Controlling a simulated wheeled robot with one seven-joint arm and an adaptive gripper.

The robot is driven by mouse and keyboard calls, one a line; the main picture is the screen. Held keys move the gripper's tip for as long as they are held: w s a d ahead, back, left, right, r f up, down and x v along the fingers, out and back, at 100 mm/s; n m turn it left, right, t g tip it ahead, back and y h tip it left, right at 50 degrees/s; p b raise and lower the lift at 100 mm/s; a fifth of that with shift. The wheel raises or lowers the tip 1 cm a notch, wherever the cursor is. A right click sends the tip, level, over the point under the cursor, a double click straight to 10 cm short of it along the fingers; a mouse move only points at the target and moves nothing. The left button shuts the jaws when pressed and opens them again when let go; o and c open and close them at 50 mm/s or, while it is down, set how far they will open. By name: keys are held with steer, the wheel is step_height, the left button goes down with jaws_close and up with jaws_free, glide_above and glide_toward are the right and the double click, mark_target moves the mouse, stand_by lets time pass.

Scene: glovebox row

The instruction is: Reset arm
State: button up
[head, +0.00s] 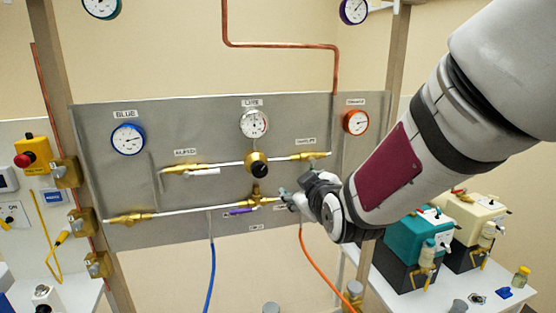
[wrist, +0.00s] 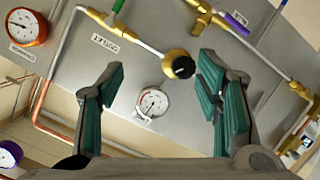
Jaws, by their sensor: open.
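My arm reaches in from the upper right of the head view, and my gripper (head: 290,197) is at the right-hand part of the grey valve panel (head: 215,115). In the wrist view my gripper (wrist: 160,95) is open, with two green-padded fingers spread apart and nothing between them. Beyond the fingers are a black and brass knob (wrist: 180,66) and a white gauge (wrist: 152,103) on the panel. In the head view the knob (head: 257,164) sits left of and above my gripper. I cannot tell whether a finger touches the brass fitting (head: 262,201) beside it.
Brass valves and pipes run across the panel, with a blue gauge (head: 128,139) and an orange gauge (head: 355,122). A blue hose (head: 211,280) and an orange hose (head: 320,267) hang below. Teal (head: 419,237) and cream (head: 477,220) pump units stand on a table at the right.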

steer(key=s+d+m+g+h, duration=0.1)
steer(key=s+d+m+g, duration=0.1)
steer(key=s, duration=0.8)
steer(key=s+d+m+g+h, duration=0.1)
steer(key=s+d+m+g, duration=0.2)
steer(key=s+d, duration=0.4)
steer(key=s+d+m+g+h+b, duration=0.1)
steer(key=s+d+m+g, duration=0.2)
steer(key=s, duration=1)
steer(key=shift+d+r+m, duration=0.2)
steer(key=shift+d+m, duration=0.2)
steer(key=shift+d, duration=0.45)
